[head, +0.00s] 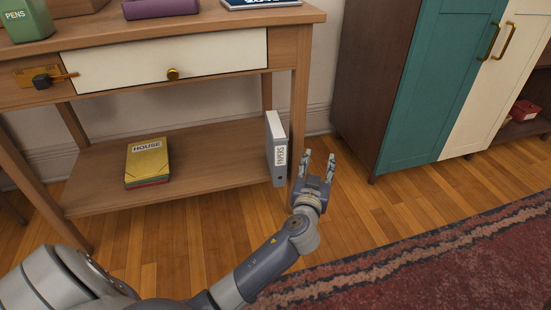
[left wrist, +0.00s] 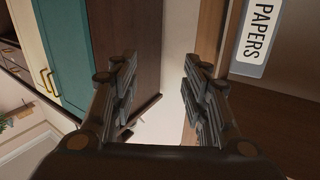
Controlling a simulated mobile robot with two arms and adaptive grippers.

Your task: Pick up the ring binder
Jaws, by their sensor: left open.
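The ring binder (head: 276,152) is grey with a white label reading PAPERS on its spine. It stands upright at the right end of the table's lower shelf in the head view. Its label (left wrist: 257,32) shows at the top right of the left wrist view, outside the fingers. My left gripper (head: 318,162) is open and empty, just right of the binder and apart from it. In the left wrist view the open fingers (left wrist: 160,72) have nothing between them. My right gripper is not in view.
The wooden table (head: 200,38) has a front right leg (head: 299,100) close to the binder and my gripper. A yellow book marked HOUSE (head: 147,160) lies on the lower shelf (head: 215,166). A teal and cream cabinet (head: 440,80) stands right, with open floor between.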

